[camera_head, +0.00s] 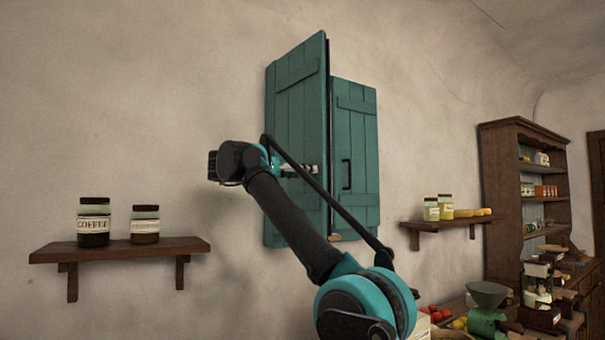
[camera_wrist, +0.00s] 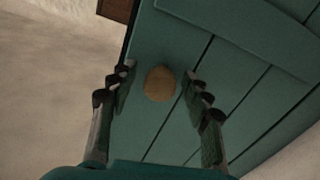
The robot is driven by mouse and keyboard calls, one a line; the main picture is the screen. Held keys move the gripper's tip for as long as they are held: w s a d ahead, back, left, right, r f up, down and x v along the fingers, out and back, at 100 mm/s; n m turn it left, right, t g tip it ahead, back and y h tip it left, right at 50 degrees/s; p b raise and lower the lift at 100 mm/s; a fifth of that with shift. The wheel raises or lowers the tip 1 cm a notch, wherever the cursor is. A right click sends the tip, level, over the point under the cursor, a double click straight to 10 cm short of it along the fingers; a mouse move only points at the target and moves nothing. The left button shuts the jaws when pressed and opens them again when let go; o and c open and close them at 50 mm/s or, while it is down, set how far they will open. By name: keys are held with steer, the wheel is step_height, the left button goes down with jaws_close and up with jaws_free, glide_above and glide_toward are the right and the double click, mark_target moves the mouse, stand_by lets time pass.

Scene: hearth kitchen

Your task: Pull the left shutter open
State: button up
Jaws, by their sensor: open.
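The left shutter (camera_head: 290,105) is a teal plank panel on the wall. It stands ajar, its right edge swung out from the wall and ahead of the right shutter (camera_head: 362,130). My gripper (camera_head: 311,171) is in front of the left shutter, near its right edge. In the wrist view my gripper (camera_wrist: 160,88) is open, one finger each side of a round tan knob (camera_wrist: 159,84) on teal planks (camera_wrist: 225,75). The fingers look apart from the knob. My arm hides part of the left shutter's lower face in the head view.
The right shutter looks closed and has a black handle (camera_head: 346,174). A wall shelf (camera_head: 120,249) with jars (camera_head: 94,222) is at left. Another shelf (camera_head: 445,224) with jars is right of the shutters. A wooden hutch (camera_head: 497,200) stands farther right.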

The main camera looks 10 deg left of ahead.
steer(key=v, duration=0.7)
steer(key=shift+s, duration=0.2)
steer(key=shift+a, duration=0.15)
